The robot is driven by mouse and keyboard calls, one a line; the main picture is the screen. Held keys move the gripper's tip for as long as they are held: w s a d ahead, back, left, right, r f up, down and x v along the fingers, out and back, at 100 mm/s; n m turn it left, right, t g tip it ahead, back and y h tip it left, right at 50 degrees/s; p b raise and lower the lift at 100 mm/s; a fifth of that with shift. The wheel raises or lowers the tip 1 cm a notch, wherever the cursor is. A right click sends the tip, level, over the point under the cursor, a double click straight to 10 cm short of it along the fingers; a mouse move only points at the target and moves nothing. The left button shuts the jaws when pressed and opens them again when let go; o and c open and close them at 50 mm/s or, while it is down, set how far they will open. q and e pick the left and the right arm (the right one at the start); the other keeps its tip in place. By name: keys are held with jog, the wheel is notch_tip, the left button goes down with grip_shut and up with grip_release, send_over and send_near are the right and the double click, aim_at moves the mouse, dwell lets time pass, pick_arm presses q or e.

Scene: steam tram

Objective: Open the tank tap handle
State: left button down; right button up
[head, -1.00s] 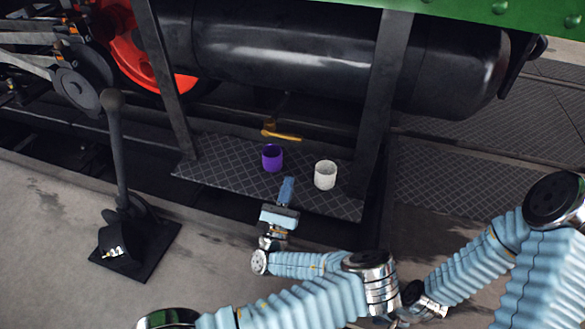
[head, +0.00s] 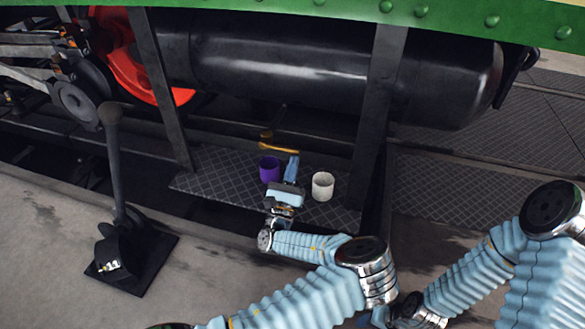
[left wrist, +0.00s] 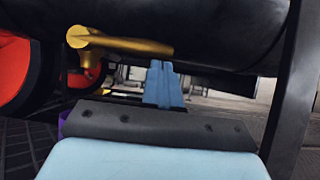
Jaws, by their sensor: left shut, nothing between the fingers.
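The brass-yellow tap handle (head: 280,147) sits below the black tank (head: 290,62), above the back of the checkered step plate. In the left wrist view the brass tap (left wrist: 85,42) has its handle (left wrist: 140,46) lying level, pointing right. My left gripper (head: 293,158) is shut and empty, with its blue fingertips (left wrist: 162,68) just under the handle's right end in the wrist view. I cannot tell whether they touch it. Only a bluish part at the bottom edge of the head view may be my right gripper; its fingers cannot be made out.
A purple cup (head: 269,169) stands left of my left gripper and a white cup (head: 322,186) right of it, both on the step plate (head: 215,182). Dark uprights (head: 160,85) (head: 378,110) flank the plate. A black lever (head: 117,165) stands at left.

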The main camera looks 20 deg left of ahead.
pick_arm(q)
jog(key=shift+r, duration=0.1)
jog(key=shift+d+r+n+y, duration=0.1)
jog(key=shift+r+n+y, duration=0.1)
jog(key=shift+n+y, duration=0.45)
jog(key=shift+r+n, duration=0.1)
jog(key=shift+n, duration=0.15)
jog(key=a+r+n+g+y+p, duration=0.2)
jog(key=r+n+g+y+p, duration=0.2)
jog(key=n, duration=0.7)
jog(key=a+r+n+g+y+p, duration=0.3)
jog(key=r+n+g+y+p, duration=0.2)
jog(key=n, duration=0.6)
jog(key=shift+a+r+p, duration=0.3)
jog(key=shift+r+p, duration=0.8)
jog(key=shift+r, duration=0.45)
jog(key=shift+a+n, duration=0.1)
jog(key=shift+n, duration=0.2)
